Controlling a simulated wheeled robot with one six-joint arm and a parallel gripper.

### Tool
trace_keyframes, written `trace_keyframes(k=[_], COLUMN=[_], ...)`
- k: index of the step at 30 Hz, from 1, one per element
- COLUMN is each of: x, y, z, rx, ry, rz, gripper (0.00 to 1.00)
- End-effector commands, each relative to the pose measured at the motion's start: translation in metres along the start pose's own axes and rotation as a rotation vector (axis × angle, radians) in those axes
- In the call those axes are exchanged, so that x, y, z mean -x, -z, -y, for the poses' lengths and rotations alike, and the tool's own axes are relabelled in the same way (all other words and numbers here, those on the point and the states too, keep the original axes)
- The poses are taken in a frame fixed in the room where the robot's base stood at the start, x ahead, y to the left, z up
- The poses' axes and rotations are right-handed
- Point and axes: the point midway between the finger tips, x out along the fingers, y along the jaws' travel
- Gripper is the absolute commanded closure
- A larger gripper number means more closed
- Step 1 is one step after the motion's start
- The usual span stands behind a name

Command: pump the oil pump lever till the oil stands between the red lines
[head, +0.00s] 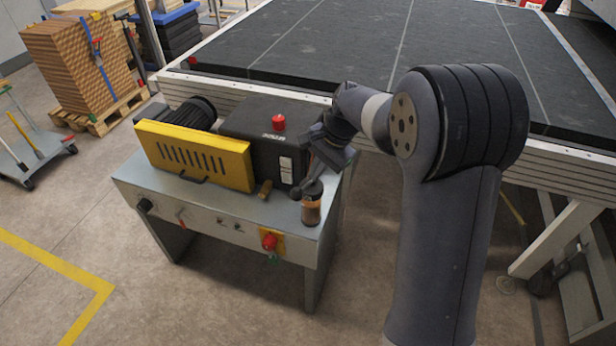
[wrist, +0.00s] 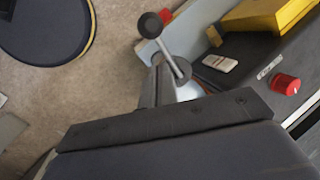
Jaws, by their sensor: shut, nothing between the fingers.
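The pump lever is a thin metal rod with a black ball knob (wrist: 150,25). It slants across the upper middle of the wrist view, and its knob shows in the head view (head: 295,193) beside a small amber jar (head: 311,208) with a dark top. My gripper (head: 313,178) is shut and empty, close by the lever above the cabinet's right end. In the wrist view its narrow fingers (wrist: 160,78) lie beside the rod's lower end; whether they touch it I cannot tell. The oil level and red lines are too small to make out.
A black tank (head: 258,130) with a red cap (head: 278,122) and a white plate (head: 286,168) stands behind the lever. A yellow guard (head: 200,155) is to its left. A red knob (head: 269,241) sits on the cabinet front. The large dark conveyor bed (head: 350,40) lies behind.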

Motion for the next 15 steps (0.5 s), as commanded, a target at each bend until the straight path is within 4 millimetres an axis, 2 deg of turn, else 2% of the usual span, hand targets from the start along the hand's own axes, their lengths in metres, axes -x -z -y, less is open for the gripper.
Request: trace_keyframes(k=[1,6,15], x=[-0.003,-0.016,-0.02], y=[-0.008,-0.019,-0.023], z=[0.001,0.0,0.0], rx=[0.003,0.003,0.002], ry=[-0.001,0.0,0.001], rz=[0.001,0.0,-0.001], gripper=[1.0,1.0,1.0])
